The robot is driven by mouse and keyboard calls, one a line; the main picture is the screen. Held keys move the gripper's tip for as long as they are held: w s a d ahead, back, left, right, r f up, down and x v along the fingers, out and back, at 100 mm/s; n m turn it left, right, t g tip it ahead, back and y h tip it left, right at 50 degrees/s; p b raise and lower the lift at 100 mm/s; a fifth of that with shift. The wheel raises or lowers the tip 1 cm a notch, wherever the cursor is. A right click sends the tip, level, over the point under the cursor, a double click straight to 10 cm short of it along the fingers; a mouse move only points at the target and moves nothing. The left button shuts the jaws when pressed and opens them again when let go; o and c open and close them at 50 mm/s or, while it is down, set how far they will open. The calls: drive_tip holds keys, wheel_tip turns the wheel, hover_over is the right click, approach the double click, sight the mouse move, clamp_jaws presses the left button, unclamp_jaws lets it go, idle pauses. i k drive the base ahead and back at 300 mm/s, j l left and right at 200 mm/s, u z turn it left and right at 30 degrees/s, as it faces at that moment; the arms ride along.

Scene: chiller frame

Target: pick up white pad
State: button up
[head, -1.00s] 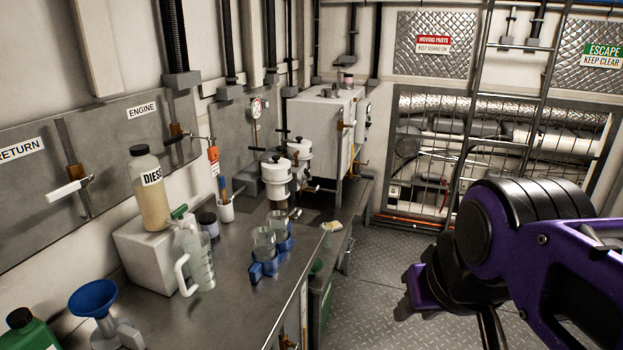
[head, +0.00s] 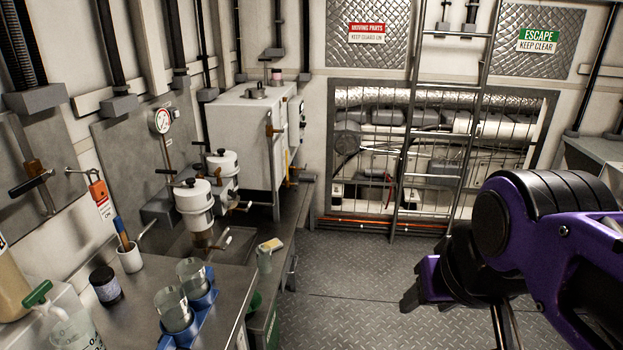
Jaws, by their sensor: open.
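A small pale, whitish-yellow pad (head: 271,244) lies near the right end of the steel counter, by its edge, past the two glass jars. A translucent cup-like thing (head: 264,260) shows just below it; I cannot tell if they touch. My gripper (head: 428,284) hangs at the right over the floor, well to the right of the pad and apart from it. It is open, nothing shows in it, and its far side is partly hidden behind my purple and black arm.
White filter housings (head: 193,207) and a white tank (head: 245,135) stand behind.

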sight(275, 244)
drive_tip(key=i+z, duration=0.3)
drive_tip(key=i, duration=0.85)
drive_tip(key=i+l+u, duration=0.1)
drive_tip(key=i+u, duration=0.2)
drive_tip(key=i, duration=0.2)
drive_tip(key=i+l+u, duration=0.3)
drive_tip(key=i, duration=0.15)
drive_tip(key=i+l+u, duration=0.1)
drive_tip(key=i+u, duration=0.15)
drive_tip(key=u, duration=0.25)
drive_tip(key=i+l+u, duration=0.2)
drive_tip(key=u, duration=0.25)
drive_tip(key=i+l+u, duration=0.2)
drive_tip(key=l+u, duration=0.15)
drive_tip(key=u, duration=0.15)
drive_tip(key=i+l+u, duration=0.1)
drive_tip(key=l+u, duration=0.2)
drive_tip(key=u, duration=0.15)
drive_tip(key=k+l+u, duration=0.4)
drive_tip(key=u, duration=0.15)
drive_tip(key=k+j, duration=0.75)
drive_tip(key=k, duration=0.2)
drive_tip(key=i+l, duration=0.55)
drive_tip(key=i+u, duration=0.05)
